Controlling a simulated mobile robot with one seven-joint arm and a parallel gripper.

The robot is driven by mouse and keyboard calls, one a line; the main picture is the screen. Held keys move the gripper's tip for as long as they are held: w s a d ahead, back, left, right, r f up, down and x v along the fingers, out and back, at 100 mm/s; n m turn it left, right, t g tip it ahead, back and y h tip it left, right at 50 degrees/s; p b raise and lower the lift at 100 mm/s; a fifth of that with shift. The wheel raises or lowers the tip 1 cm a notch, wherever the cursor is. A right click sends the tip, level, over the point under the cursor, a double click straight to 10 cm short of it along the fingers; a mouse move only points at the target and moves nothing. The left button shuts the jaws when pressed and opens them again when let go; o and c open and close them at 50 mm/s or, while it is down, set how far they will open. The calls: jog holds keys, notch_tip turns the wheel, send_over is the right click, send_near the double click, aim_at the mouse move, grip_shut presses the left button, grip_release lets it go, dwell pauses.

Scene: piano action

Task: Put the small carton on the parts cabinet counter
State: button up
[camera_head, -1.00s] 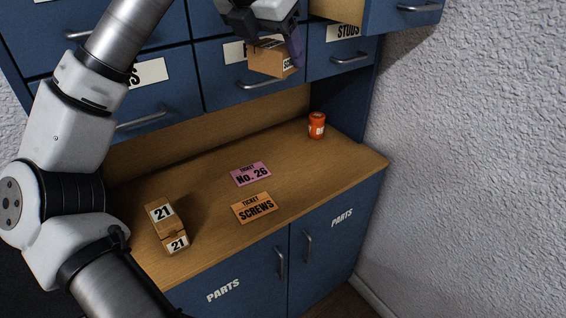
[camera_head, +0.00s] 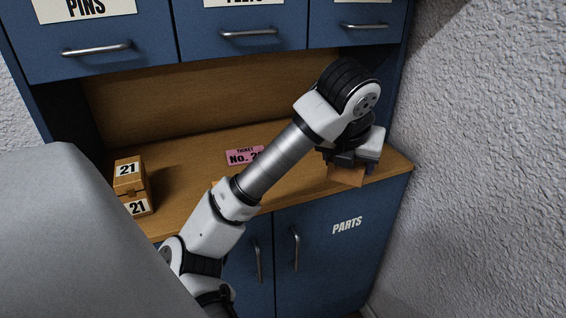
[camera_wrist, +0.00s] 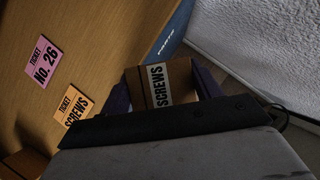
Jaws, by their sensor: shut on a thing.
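The small carton (camera_head: 346,176) is brown cardboard, mostly hidden under my gripper (camera_head: 350,163) in the head view. The parts cabinet counter (camera_head: 195,165) is a wooden top on blue cabinets. The carton is at the counter's right end, near its front edge. I cannot tell whether it touches the counter.
Two stacked cartons marked 21 (camera_head: 131,185) stand at the counter's left. A pink No. 26 ticket (camera_head: 243,156) and an orange SCREWS ticket (camera_wrist: 73,106) lie on the counter. Blue drawers (camera_head: 245,30) hang above; a white wall (camera_head: 470,170) bounds the right. The counter's middle-left is clear.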

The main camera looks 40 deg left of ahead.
jog(key=shift+w+d+f, duration=0.1)
jog(key=shift+d+f, duration=0.05)
jog(key=shift+f, duration=0.45)
jog(key=shift+w+f, duration=0.1)
jog(key=shift+w, duration=0.15)
jog(key=w+a+p, duration=0.1)
jog(key=w+a, duration=0.2)
jog(key=a, duration=0.2)
jog(key=w+a+f+p, duration=0.1)
jog(key=w+a+p, duration=0.1)
jog(key=a, duration=0.4)
jog(key=w+a+f+p, duration=0.1)
jog(key=w+a+p, duration=0.1)
jog(key=w+a, duration=0.2)
jog(key=shift+a+f, duration=0.15)
jog(key=shift+a, duration=0.75)
notch_tip(320, 180, down, 4)
jog(key=shift+r+p, duration=0.1)
jog(key=shift+p, duration=0.5)
jog(key=shift+w+a+f+p, duration=0.15)
jog(key=shift+f+p, duration=0.15)
jog(key=shift+f, duration=0.1)
jog(key=shift+f, duration=0.1)
